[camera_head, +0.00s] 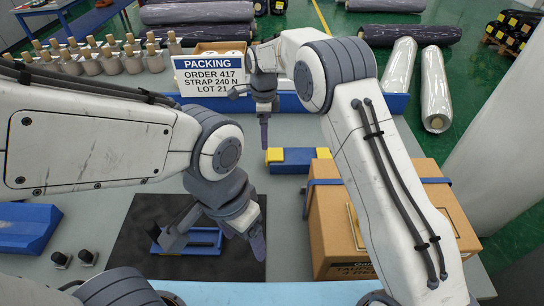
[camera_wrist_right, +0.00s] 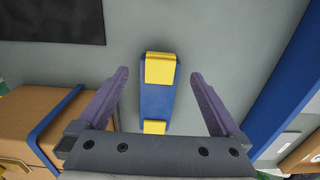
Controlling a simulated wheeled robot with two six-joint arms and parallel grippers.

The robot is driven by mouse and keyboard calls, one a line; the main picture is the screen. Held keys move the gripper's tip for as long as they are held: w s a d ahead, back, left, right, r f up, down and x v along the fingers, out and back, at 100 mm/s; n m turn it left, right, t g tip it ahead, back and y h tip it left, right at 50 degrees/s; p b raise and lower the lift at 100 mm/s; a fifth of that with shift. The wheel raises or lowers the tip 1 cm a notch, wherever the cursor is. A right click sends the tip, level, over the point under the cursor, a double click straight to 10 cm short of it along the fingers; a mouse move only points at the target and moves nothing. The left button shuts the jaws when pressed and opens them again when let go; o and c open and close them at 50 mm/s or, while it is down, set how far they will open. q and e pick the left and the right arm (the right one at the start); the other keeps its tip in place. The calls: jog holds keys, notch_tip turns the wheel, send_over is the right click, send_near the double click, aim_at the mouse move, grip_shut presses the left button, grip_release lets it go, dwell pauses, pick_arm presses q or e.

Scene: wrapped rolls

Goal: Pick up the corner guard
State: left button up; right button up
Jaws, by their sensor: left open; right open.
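A blue bar with yellow ends, which I take for the corner guard (camera_head: 297,158), lies on the grey table left of the carton's far side. In the right wrist view the bar (camera_wrist_right: 155,100) lies lengthwise between the fingers of my right gripper (camera_wrist_right: 159,75), which is open and empty, with a gap on each side. In the head view my right gripper (camera_head: 264,118) points down beyond the bar. My left gripper (camera_head: 213,238) is open over the black mat (camera_head: 140,260), by a blue stand (camera_head: 205,240). Its hold is empty as far as I see.
A strapped carton (camera_head: 325,225) stands at the right, partly behind my right arm. A packing sign (camera_head: 212,75) and several wrapped small rolls (camera_head: 110,62) stand at the back. A blue wedge (camera_head: 25,228) and two black knobs (camera_head: 88,257) are at the left.

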aim_at(274, 157)
notch_tip(274, 157, down, 4)
jog(key=shift+d+f+p, duration=0.1)
jog(key=shift+f+p, duration=0.05)
jog(key=shift+p, duration=0.2)
jog(key=shift+w+f+p, duration=0.1)
jog(key=shift+f+p, duration=0.9)
jog(key=shift+f, duration=1.65)
jog(key=c, duration=1.3)
